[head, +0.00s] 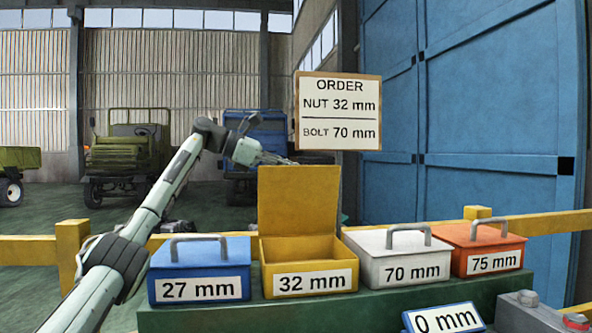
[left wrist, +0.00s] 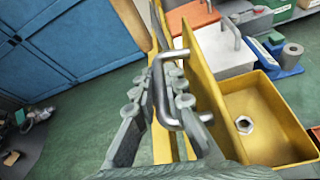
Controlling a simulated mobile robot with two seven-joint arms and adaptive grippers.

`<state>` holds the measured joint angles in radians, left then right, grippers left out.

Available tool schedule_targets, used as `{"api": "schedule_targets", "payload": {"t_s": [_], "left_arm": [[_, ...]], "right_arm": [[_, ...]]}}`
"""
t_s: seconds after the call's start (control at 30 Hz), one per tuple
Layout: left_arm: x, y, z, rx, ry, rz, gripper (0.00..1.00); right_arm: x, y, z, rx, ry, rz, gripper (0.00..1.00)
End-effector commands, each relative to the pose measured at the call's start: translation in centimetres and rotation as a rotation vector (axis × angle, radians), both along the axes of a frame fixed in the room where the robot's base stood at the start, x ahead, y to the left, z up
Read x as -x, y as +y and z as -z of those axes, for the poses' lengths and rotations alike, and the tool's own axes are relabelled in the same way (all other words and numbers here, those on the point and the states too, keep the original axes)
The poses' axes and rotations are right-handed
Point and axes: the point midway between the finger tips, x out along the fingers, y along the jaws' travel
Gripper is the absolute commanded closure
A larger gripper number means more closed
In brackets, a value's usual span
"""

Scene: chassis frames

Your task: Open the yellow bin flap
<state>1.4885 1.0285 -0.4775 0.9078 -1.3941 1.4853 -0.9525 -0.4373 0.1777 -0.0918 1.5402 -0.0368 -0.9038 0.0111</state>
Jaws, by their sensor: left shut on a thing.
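The yellow bin (head: 308,283), labelled 32 mm, has its flap (head: 298,203) standing upright at the bin's back edge, so the bin is open. In the left wrist view, the flap (left wrist: 203,62) is seen from its handle side, and a metal nut (left wrist: 244,125) lies on the floor of the yellow bin (left wrist: 285,95). My left gripper (left wrist: 167,88) is shut on the flap's grey handle (left wrist: 168,119). In the head view, my left gripper (head: 279,161) is at the flap's top left, its fingertips partly hidden behind the flap. My right gripper is not in view.
A closed blue bin (head: 199,270) stands left of the yellow one. A closed white bin (head: 398,258) and orange bin (head: 484,248) stand to its right. An order sign (head: 338,111) reads nut 32 mm, bolt 70 mm. A yellow rail (head: 540,224) runs behind the bins.

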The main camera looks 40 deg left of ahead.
Motion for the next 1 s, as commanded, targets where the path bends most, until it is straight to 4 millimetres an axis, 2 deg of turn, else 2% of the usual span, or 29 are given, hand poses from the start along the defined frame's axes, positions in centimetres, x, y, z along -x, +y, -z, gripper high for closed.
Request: {"api": "schedule_targets", "payload": {"t_s": [0.03, 0.13, 0.17, 0.3, 0.33, 0.73, 1.0], "left_arm": [[0.0, 0.1, 0.6, -0.004, 0.013, -0.002, 1.0], [0.0, 0.1, 0.6, -0.005, 0.014, -0.003, 1.0], [0.0, 0.1, 0.6, -0.005, 0.014, -0.003, 0.86], [0.0, 0.1, 0.7, -0.006, 0.015, -0.003, 0.69], [0.0, 0.2, 0.7, -0.006, 0.015, -0.003, 0.68], [0.6, 0.7, 0.5, -0.006, 0.016, -0.004, 0.68], [4.7, 3.8, -1.9, -0.003, 0.008, -0.011, 0.68]], "right_arm": [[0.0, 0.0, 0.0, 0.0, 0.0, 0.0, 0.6], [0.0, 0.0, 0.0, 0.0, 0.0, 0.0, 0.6], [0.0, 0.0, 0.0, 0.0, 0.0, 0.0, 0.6], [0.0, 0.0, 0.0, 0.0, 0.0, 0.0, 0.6], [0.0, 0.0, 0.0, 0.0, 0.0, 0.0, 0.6], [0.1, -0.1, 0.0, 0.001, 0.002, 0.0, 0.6], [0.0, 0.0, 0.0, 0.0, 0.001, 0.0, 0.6]]}}
